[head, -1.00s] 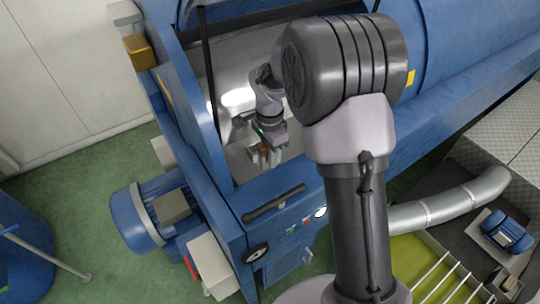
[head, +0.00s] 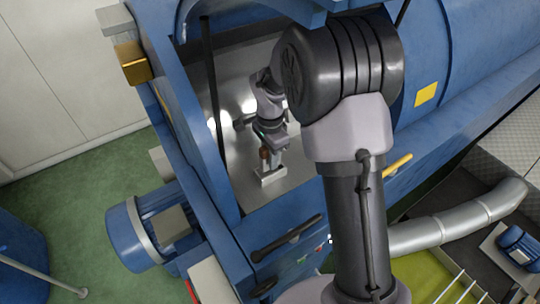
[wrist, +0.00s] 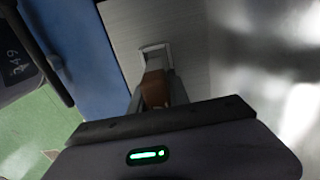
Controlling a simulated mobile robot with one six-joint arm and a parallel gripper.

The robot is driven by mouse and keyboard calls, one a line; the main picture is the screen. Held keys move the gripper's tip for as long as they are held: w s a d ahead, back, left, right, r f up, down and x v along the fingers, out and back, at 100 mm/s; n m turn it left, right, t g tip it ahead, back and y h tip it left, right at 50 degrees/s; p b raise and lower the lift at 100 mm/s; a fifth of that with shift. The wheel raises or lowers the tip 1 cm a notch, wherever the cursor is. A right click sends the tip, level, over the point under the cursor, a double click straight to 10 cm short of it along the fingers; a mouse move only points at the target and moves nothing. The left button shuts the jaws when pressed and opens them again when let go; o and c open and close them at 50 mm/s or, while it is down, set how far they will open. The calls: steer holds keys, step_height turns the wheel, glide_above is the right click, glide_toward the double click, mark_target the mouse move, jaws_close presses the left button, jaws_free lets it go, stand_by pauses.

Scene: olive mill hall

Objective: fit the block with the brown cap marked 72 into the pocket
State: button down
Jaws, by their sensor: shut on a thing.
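My gripper (head: 270,158) reaches down inside the open blue machine. It is shut on a small block with a brown cap (head: 264,153). The brown cap (wrist: 154,88) also shows between the fingers in the wrist view. No number can be read on it. A small pale holder (head: 271,177) stands on the metal floor just below the gripper. In the wrist view, a pale squared rim (wrist: 155,46), seemingly the pocket, shows just beyond the fingertips. The block's lower end is hidden, so I cannot tell whether it touches the holder.
The blue front wall (head: 285,215) with a dark handle (head: 287,238) borders the opening on the near side. A blue upright (head: 185,130) stands at the left. The bare metal interior (head: 238,85) is clear around the gripper.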

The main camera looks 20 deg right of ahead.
steer(key=shift+r, duration=0.1)
steer(key=shift+f+b, duration=0.4)
steer(key=shift+f, duration=0.1)
steer(key=shift+f+b, duration=0.55)
steer(key=shift+f, duration=0.05)
steer(key=c, duration=1.2)
jaws_free()
steer(key=shift+o, duration=0.2)
steer(key=shift+r, duration=0.1)
step_height(320, 180, up, 12)
steer(key=shift+f+p, duration=0.1)
steer(key=shift+p, duration=0.45)
